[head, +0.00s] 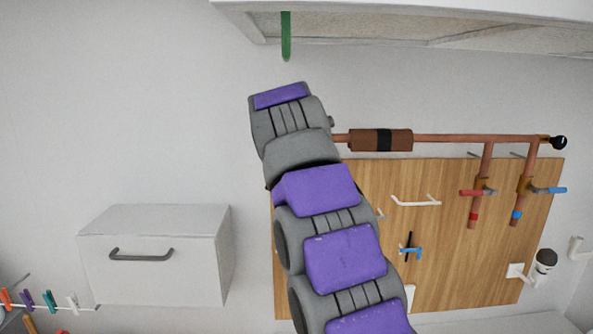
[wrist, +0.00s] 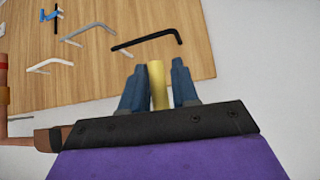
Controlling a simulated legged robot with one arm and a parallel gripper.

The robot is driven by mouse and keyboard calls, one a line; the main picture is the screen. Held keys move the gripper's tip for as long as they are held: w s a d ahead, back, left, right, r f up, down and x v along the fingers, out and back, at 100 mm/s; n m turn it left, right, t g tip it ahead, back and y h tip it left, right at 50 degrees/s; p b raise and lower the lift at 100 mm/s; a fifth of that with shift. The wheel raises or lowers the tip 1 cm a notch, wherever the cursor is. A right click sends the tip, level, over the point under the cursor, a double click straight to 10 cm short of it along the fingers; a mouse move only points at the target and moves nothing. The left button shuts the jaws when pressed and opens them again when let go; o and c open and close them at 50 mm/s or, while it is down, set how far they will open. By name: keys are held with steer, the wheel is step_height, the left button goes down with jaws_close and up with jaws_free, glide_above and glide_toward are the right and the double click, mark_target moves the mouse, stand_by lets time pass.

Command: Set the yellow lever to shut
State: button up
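A yellow lever (wrist: 158,86) shows in the wrist view as a pale yellow bar between the two blue fingers of my gripper (wrist: 157,80). In the head view my purple and grey arm reaches up across the middle and hides the gripper and the yellow lever.
A wooden board (head: 440,270) carries a white hook (head: 416,202) and a small blue-and-black piece (head: 410,248). Copper pipes (head: 460,138) bear a red lever (head: 474,193) and a blue lever (head: 549,190). A white cabinet (head: 195,250) hangs left. A green piece (head: 286,38) hangs above.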

steer(key=shift+o, duration=0.9)
steer(key=shift+w+a, duration=0.1)
steer(key=shift+w, duration=0.05)
steer(key=shift+r, duration=0.15)
steer(key=shift+s+r, duration=0.2)
steer(key=shift+r, duration=0.05)
steer(key=v, duration=0.6)
steer(key=shift+s+a+p, duration=0.2)
steer(key=shift+s+p, duration=0.05)
steer(key=shift+p, duration=0.15)
